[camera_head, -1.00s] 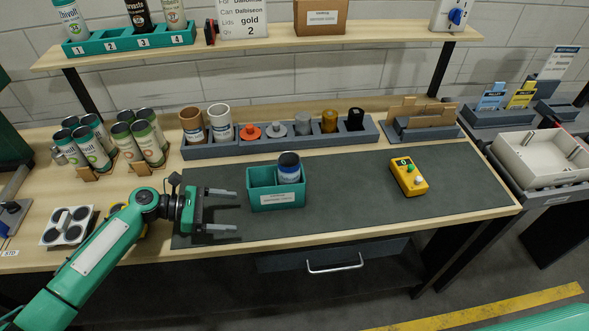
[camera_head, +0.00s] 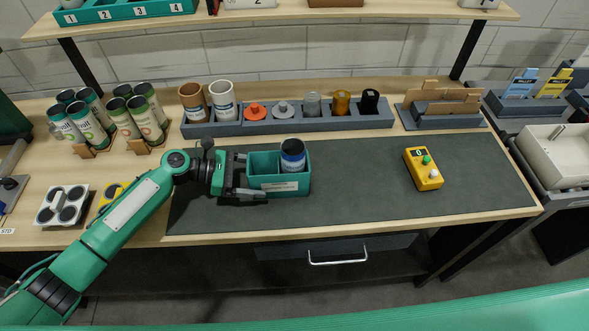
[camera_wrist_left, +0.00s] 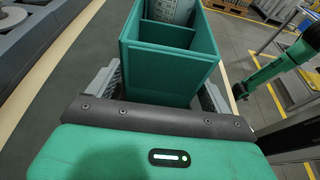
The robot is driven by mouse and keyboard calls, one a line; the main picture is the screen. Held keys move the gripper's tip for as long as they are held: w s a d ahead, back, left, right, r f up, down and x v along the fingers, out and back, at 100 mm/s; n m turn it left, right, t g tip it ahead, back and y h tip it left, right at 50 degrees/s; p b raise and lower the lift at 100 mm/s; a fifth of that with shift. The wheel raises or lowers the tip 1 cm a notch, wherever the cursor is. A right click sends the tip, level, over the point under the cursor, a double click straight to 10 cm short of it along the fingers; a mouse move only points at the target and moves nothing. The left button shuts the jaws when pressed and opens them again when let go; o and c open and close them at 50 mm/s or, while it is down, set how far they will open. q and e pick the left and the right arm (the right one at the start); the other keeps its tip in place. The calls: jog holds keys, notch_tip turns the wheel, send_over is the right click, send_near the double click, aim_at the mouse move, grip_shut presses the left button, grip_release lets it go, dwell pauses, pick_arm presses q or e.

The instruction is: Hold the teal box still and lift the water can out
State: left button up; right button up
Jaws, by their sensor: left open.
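The teal box (camera_head: 280,186) stands on the dark mat and has two compartments. The water can (camera_head: 293,156), white and blue with a dark top, stands upright in its right compartment. In the left wrist view the box (camera_wrist_left: 165,72) fills the middle and the can (camera_wrist_left: 172,10) shows at its far end. My left gripper (camera_head: 250,176) is open, with one finger on each side of the box's left end; whether either finger touches it I cannot tell. In the left wrist view a green arm (camera_wrist_left: 272,70) comes in at the right; its jaws are not clear.
Behind the mat, a grey rack (camera_head: 290,120) holds cans and lids. A yellow button box (camera_head: 423,170) stands on the mat to the right. Several cans (camera_head: 105,118) stand at the back left. The mat between the teal box and button box is clear.

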aim_at(275, 179)
pick_arm(q)
jog(key=shift+p+x, duration=0.3)
jog(key=shift+x, duration=2.5)
jog(key=c, duration=0.6)
